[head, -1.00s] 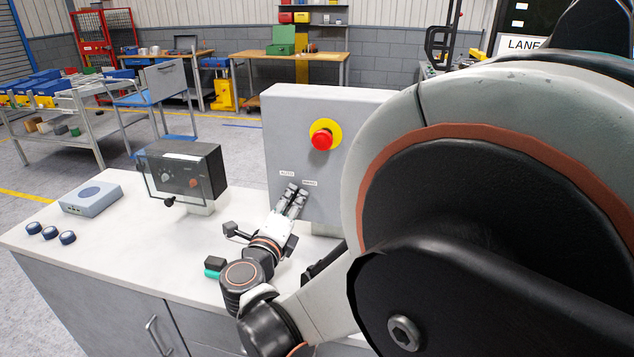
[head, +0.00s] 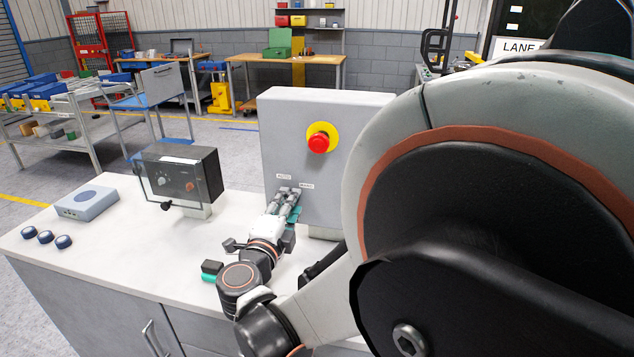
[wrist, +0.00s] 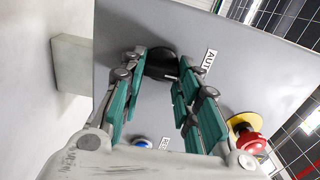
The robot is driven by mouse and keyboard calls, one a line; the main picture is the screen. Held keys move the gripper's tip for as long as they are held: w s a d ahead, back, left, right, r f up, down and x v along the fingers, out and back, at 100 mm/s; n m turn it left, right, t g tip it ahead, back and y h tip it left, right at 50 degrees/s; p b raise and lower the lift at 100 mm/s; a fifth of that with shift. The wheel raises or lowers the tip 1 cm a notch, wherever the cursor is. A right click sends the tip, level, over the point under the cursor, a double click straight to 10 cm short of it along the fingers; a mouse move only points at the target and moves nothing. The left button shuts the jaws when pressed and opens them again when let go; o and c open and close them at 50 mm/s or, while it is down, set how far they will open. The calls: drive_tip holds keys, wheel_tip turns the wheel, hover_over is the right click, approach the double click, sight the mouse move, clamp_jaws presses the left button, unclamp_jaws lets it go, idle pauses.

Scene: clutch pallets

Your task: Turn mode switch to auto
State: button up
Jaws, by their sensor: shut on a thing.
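The grey control box (head: 335,110) stands on the white bench. Its front carries an "AUTO" label (head: 284,177) and a second small label (head: 307,185). My gripper (head: 288,194) is at the front face just below these labels. In the wrist view my gripper (wrist: 163,62) has its green-padded fingers on either side of the black mode switch knob (wrist: 158,66) and is shut on it. A short white mark shows on the knob, on the side toward the "AUTO" label (wrist: 209,60). The fingers partly hide the knob; in the head view it is hidden.
A red emergency stop button (head: 319,143) on a yellow disc sits above the labels. A blue button (wrist: 140,141) is near the fingers in the wrist view. A clear-covered dark box (head: 180,175) and a grey box (head: 87,203) stand left on the bench.

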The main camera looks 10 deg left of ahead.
drive_tip(key=o, duration=1.1)
drive_tip(key=shift+w, duration=0.15)
drive_tip(key=shift+c, duration=0.2)
drive_tip(key=s, duration=0.7)
drive_tip(key=shift+s+a, duration=0.3)
